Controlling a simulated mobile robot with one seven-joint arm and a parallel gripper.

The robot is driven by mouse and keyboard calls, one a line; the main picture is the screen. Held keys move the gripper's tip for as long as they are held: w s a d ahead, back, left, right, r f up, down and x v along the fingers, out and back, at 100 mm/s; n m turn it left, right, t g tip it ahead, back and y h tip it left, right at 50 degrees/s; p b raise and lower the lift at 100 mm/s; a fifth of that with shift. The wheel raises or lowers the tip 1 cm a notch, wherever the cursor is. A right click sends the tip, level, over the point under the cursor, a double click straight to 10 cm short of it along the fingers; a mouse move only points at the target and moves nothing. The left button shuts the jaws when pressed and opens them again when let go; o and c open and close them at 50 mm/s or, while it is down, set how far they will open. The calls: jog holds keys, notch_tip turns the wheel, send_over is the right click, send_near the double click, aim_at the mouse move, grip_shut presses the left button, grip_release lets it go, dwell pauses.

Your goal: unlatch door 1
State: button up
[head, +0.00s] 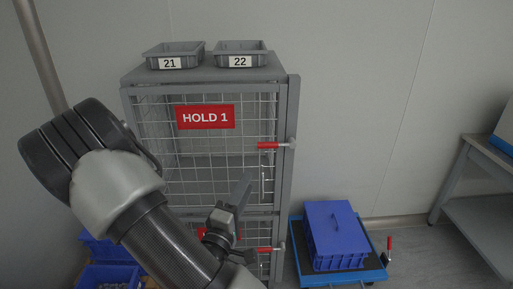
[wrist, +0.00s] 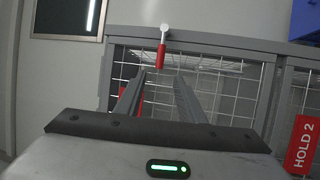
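Door 1 is the upper mesh door (head: 155,125) of a grey cage, with a red HOLD 1 sign (head: 205,117). Its latch has a red handle (head: 268,145) lying level across the door's right edge, with a pale pivot on the frame post. In the wrist view the red latch handle (wrist: 161,56) shows just beyond the fingertips, between their lines. My gripper (head: 243,190) is in front of the door's lower right part, below the latch. In the wrist view my gripper (wrist: 159,77) is open, its fingers apart and empty. The arm hides the cage's lower left.
The lower door has its own red latch (head: 267,249) and a HOLD 2 sign (wrist: 303,146). Grey bins 21 (head: 172,50) and 22 (head: 240,46) stand on top. A blue crate (head: 337,240) sits on a cart at right. A vertical bar handle (head: 263,185) is near my gripper.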

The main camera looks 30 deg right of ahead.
aim_at(266, 147)
jog(key=b+x, duration=0.1)
jog(key=x, duration=1.5)
jog(key=shift+f, duration=0.15)
jog(key=shift+s, duration=0.1)
grip_shut()
